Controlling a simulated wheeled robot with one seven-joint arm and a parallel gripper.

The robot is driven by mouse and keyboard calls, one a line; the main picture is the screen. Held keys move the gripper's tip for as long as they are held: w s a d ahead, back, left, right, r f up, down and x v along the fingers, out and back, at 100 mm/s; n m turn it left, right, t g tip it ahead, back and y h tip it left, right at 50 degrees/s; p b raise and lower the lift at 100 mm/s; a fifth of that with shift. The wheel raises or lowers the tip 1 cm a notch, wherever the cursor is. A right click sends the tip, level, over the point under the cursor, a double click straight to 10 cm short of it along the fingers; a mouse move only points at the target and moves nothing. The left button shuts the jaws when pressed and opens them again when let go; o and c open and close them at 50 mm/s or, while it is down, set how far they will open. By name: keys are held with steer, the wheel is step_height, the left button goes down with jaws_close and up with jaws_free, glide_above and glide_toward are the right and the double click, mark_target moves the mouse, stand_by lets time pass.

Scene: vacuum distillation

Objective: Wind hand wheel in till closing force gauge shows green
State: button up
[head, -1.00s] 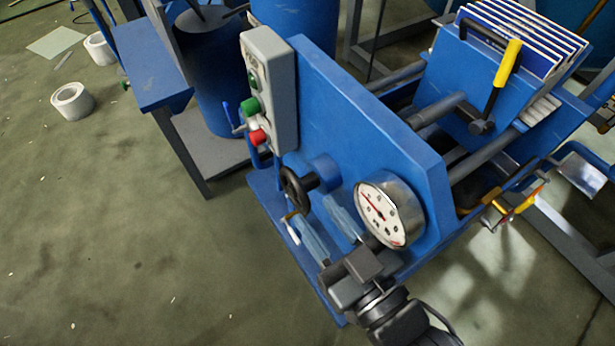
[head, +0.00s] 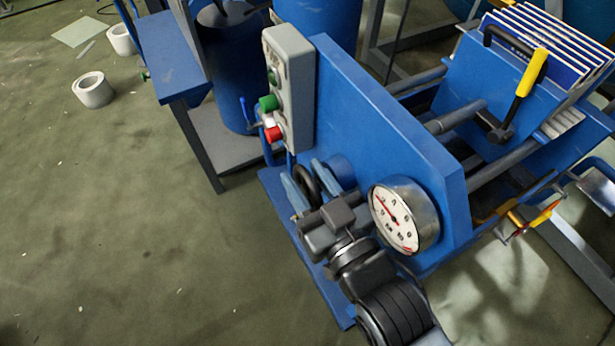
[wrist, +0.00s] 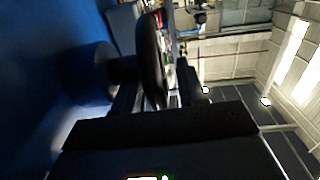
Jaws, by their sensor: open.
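The black hand wheel (head: 306,184) is on the near face of the blue press, partly hidden by my gripper in the head view. In the wrist view the wheel (wrist: 152,60) stands edge-on, with its hub on a blue round boss. My gripper (head: 306,178) is open, with one finger on each side of the wheel's rim; the fingers also show in the wrist view (wrist: 157,92). I cannot tell whether they touch it. The round white gauge (head: 395,218) with a metal rim is right of the wheel. Its red needle points to the upper left.
A grey control box (head: 289,85) with green and red buttons is on the press left of the wheel. A yellow-gripped lever (head: 531,72) stands by the plate stack at the back right. The floor at the left is mostly clear.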

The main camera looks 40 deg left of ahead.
steer(key=shift+c, duration=0.4)
jaws_close()
steer(key=y+b, duration=0.1)
steer(key=b, duration=0.2)
steer(key=shift+d+f, duration=0.1)
steer(key=shift+f, duration=0.25)
steer(key=shift+r+t+y+b, duration=0.1)
steer(key=shift+t+y+b, duration=0.3)
steer(key=shift+y+b, duration=0.4)
steer(key=shift+d+r+b, duration=0.1)
steer(key=shift+r+b, duration=0.15)
steer(key=shift+b, duration=0.05)
steer(key=shift+o, duration=0.4)
jaws_free()
